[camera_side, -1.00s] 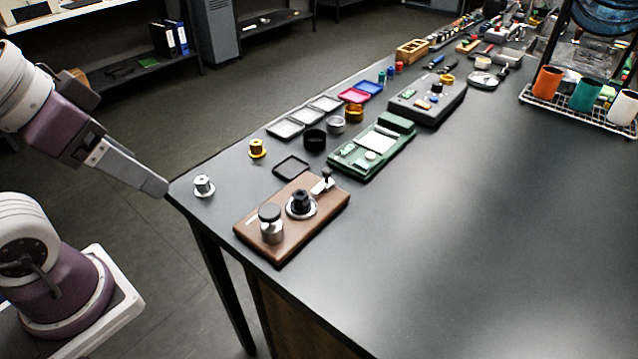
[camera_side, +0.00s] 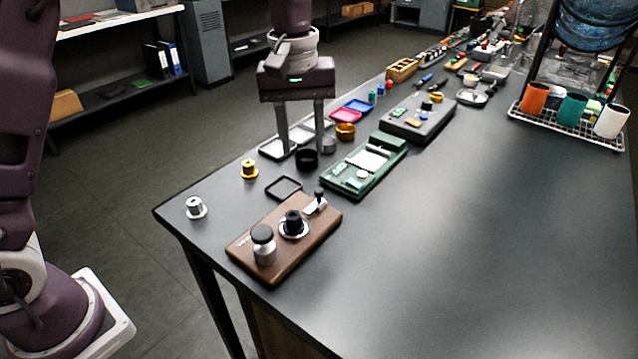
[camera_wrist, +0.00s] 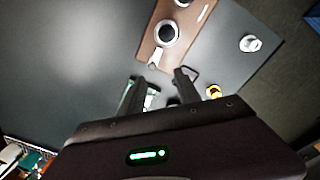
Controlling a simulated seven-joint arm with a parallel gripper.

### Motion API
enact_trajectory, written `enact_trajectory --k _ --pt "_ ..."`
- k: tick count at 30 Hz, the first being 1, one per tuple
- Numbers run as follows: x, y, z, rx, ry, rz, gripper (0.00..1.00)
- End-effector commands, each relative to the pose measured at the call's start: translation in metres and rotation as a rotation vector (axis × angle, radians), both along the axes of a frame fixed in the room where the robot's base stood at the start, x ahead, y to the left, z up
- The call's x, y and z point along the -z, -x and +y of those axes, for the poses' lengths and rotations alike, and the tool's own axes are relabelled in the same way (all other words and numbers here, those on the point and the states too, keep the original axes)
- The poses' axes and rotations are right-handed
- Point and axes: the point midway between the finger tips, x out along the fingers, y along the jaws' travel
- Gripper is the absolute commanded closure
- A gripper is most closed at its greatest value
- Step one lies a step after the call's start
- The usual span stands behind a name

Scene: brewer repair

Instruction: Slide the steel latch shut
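The steel latch (camera_side: 315,207) is a small bright plate with a black knob. It sits at the far right corner of the brown wooden board (camera_side: 262,226), beside a black knob on a steel ring (camera_side: 293,225). In the wrist view the latch (camera_wrist: 154,58) shows at the board's near end, beyond my fingertips. I cannot tell whether it is fully open. My gripper (camera_side: 302,146) points down, open and empty, with its two fingers well apart. It appears above the table behind the board, near the grey trays, and is apart from the latch.
A silver-capped canister (camera_side: 264,246) stands on the board. A black square frame (camera_side: 284,188), a black ring (camera_side: 307,160) and a green device (camera_side: 364,170) lie close by. A gold spool (camera_side: 249,169) and a silver spool (camera_side: 196,208) stand left.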

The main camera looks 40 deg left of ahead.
Motion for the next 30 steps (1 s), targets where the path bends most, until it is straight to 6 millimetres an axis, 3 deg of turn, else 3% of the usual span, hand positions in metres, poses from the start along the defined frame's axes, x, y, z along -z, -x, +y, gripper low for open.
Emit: enact_trajectory --k 1,5,16,26,30 --pt "0.017 -0.013 -0.005 -0.033 -0.003 0.027 0.6" --pt "0.041 -0.029 -0.012 -0.093 -0.008 0.06 0.6" --pt "0.104 -0.03 -0.012 -0.102 -0.008 0.066 0.6" --pt "0.114 -0.031 -0.012 -0.1 -0.008 0.062 0.6" --pt "0.114 -0.031 -0.012 -0.1 -0.008 0.062 0.84"
